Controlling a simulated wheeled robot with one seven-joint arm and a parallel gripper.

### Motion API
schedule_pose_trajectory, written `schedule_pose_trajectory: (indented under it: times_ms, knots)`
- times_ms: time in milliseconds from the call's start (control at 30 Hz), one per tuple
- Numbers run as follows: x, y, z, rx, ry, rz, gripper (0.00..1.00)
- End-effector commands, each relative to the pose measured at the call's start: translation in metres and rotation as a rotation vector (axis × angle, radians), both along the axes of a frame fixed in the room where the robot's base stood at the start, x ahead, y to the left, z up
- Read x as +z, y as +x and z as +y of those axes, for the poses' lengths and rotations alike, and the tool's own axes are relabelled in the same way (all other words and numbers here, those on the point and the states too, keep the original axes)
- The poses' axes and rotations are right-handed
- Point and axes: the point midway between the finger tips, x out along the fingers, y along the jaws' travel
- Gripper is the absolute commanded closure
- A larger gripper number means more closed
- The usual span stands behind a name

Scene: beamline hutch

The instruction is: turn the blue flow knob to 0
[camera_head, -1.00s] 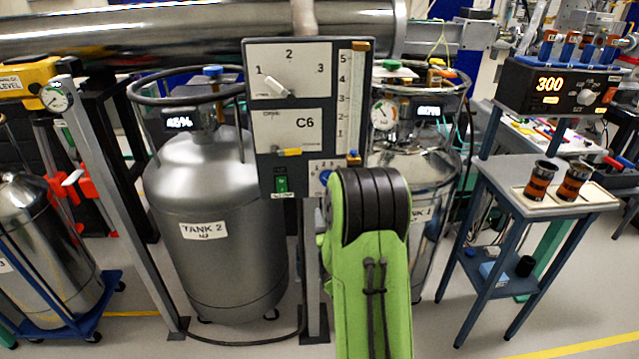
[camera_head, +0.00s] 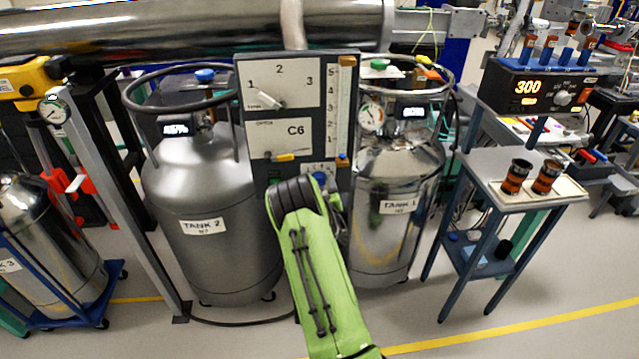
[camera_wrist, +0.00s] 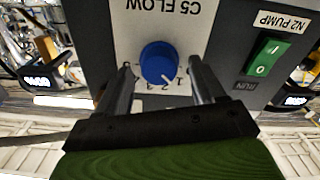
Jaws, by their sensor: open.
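The blue flow knob (camera_wrist: 158,62) sits on a white plate labelled "C5 FLOW", which appears upside down in the wrist view. A pale mark on the knob points toward the small numerals, near 1 and 2; the exact reading is unclear. My gripper (camera_wrist: 161,66) is open, with one finger on each side of the knob and a visible gap at both sides. In the head view, only a bit of the blue knob (camera_head: 319,177) shows above my green arm, and my gripper is hidden.
The green N2 PUMP rocker switch (camera_wrist: 263,57) is beside the knob plate. The grey panel (camera_head: 243,120) also carries a selector lever (camera_head: 268,101) and a yellow-handled lever (camera_head: 285,157). Tank 2 (camera_head: 205,200) and tank 1 (camera_head: 400,225) stand at either side.

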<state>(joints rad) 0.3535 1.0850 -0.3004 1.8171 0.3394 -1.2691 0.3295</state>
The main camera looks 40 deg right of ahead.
Motion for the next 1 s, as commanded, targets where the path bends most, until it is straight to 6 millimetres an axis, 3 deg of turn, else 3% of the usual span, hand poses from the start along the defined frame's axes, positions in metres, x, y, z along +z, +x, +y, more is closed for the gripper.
schedule_pose_trajectory:
  times_ms: [67, 400, 667, 1000]
  knots:
    - [-0.0002, -0.0001, 0.0, 0.0, 0.0, 0.0, 0.34]
    - [0.0, -0.0003, 0.0003, 0.0, 0.0, 0.0, 0.86]
    - [-0.0006, -0.0001, 0.0006, 0.0, -0.026, 0.017, 0.87]
    - [-0.0024, 0.0006, 0.0017, 0.001, -0.191, 0.131, 0.87]
